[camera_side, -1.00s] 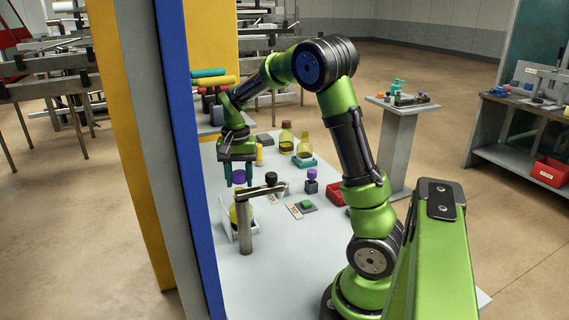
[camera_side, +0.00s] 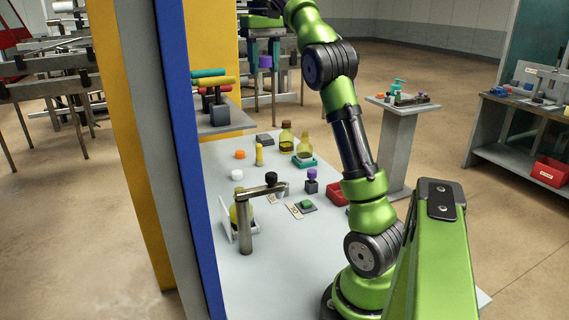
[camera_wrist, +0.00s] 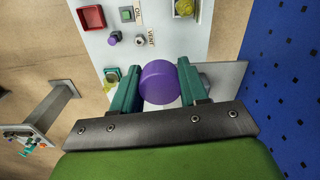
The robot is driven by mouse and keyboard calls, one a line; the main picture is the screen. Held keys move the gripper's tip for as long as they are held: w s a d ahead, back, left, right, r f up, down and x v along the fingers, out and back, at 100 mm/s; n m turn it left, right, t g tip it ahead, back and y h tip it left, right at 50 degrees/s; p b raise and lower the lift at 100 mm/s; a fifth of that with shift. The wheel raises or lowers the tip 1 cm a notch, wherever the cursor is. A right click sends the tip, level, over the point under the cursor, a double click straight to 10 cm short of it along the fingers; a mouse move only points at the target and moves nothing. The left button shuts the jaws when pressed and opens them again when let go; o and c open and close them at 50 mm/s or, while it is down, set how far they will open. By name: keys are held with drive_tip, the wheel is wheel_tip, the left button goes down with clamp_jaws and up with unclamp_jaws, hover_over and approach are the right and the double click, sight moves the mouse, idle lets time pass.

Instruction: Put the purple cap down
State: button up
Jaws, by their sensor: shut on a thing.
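The purple cap (camera_side: 265,61) is held between the two teal fingers of my gripper (camera_side: 263,54), high above the far end of the table in the side view. In the wrist view the cap (camera_wrist: 159,82) sits between the fingertips of my gripper (camera_wrist: 158,85), with a finger on each side. My gripper is shut on it. The cap is clear of the table (camera_side: 285,245).
Bottles (camera_side: 286,138), a purple-topped block (camera_side: 311,182), a red bin (camera_side: 336,193) and a metal post with an arm (camera_side: 245,228) also stand there.

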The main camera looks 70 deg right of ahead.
drive_tip(key=shift+s+d, duration=0.3)
drive_tip(key=shift+d, duration=0.05)
drive_tip(key=shift+s+d, duration=0.1)
idle(0.3)
drive_tip(key=shift+s+d+r, duration=0.15)
drive_tip(key=shift+s, duration=0.15)
drive_tip(key=n, duration=1.1)
hover_over(327, 227)
wheel_tip(327, 227, down, 39)
drive_tip(key=shift+f, duration=2.1)
